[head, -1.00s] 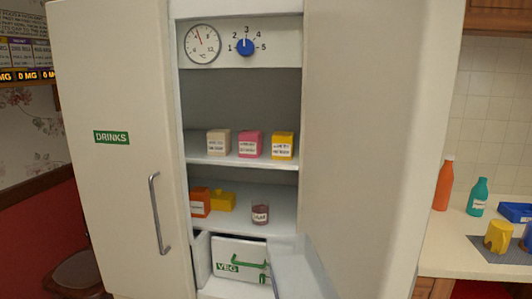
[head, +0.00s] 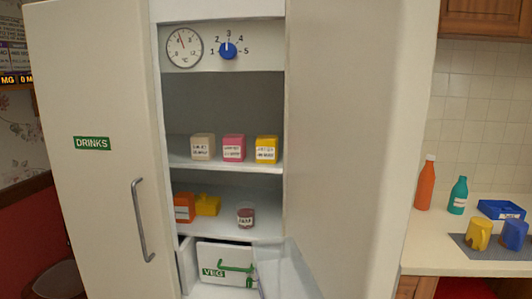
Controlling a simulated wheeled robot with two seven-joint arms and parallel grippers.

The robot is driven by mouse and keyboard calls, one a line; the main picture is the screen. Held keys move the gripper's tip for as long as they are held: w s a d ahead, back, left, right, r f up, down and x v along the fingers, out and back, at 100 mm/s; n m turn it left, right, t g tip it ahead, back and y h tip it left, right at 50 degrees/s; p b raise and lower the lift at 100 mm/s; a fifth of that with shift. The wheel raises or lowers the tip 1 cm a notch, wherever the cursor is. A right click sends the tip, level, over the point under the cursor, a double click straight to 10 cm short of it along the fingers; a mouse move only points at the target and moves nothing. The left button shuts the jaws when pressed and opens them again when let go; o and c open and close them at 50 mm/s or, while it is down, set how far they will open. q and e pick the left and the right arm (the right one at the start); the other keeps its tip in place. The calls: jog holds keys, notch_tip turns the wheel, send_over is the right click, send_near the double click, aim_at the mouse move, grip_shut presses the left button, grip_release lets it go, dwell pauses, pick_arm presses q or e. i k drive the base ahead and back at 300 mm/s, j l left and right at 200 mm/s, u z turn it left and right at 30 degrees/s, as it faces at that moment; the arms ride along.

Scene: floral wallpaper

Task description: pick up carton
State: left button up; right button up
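Three small cartons stand in a row on the upper shelf (head: 220,167) of the open fridge. They are a beige carton (head: 202,147), a pink carton (head: 233,148) and a yellow carton (head: 266,149), each with a white label. An orange box (head: 184,208), a yellow block-like item (head: 208,205) and a small labelled jar (head: 246,218) are on the shelf below. I cannot tell which carton the task means. Neither of my grippers is in view.
The left fridge door marked DRINKS (head: 92,143) has a vertical handle (head: 142,220). The right door (head: 355,150) stands open beside the shelves. A VEG drawer (head: 212,260) is at the bottom. The right counter holds bottles, a blue tray (head: 501,209) and mugs.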

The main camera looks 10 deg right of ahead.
aim_at(266, 145)
jog(key=i+j+z, duration=0.1)
jog(key=j+z, duration=0.2)
jog(key=j, duration=0.65)
jog(key=j+z, duration=0.25)
jog(key=j, duration=0.65)
